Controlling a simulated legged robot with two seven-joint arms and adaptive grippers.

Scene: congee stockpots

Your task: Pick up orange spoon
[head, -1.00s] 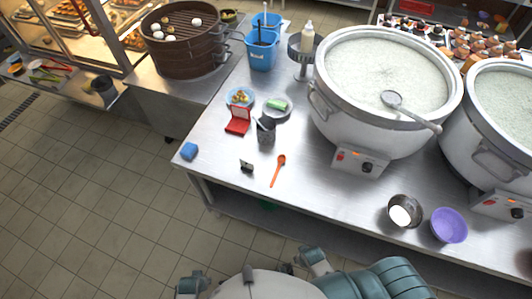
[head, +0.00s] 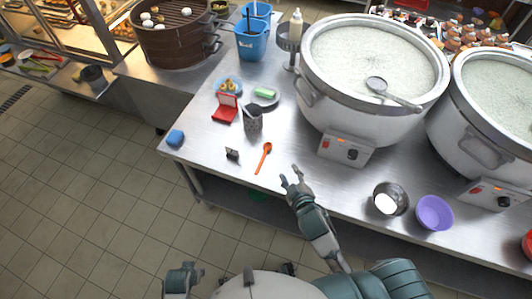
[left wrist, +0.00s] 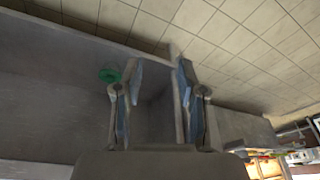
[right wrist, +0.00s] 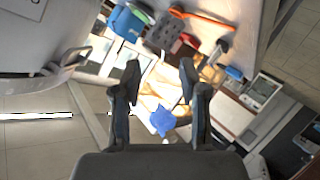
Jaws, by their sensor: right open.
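The orange spoon (head: 264,158) lies on the steel table near its front edge, bowl end toward the back. In the right wrist view the orange spoon (right wrist: 203,18) shows at the top. My right gripper (head: 291,177) is over the table's front edge, to the right of the spoon and apart from it. In the right wrist view its two fingers (right wrist: 157,78) are spread with nothing between them. My left gripper (left wrist: 158,66) shows in its wrist view with fingers apart and empty, near the table's underside and the tiled floor.
A small black card holder (head: 232,154) stands left of the spoon, and a dark utensil cup (head: 252,120) behind it. A large stockpot (head: 370,80), a metal bowl (head: 390,199) and a purple bowl (head: 434,213) are to the right. A blue sponge (head: 175,138) lies at the left corner.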

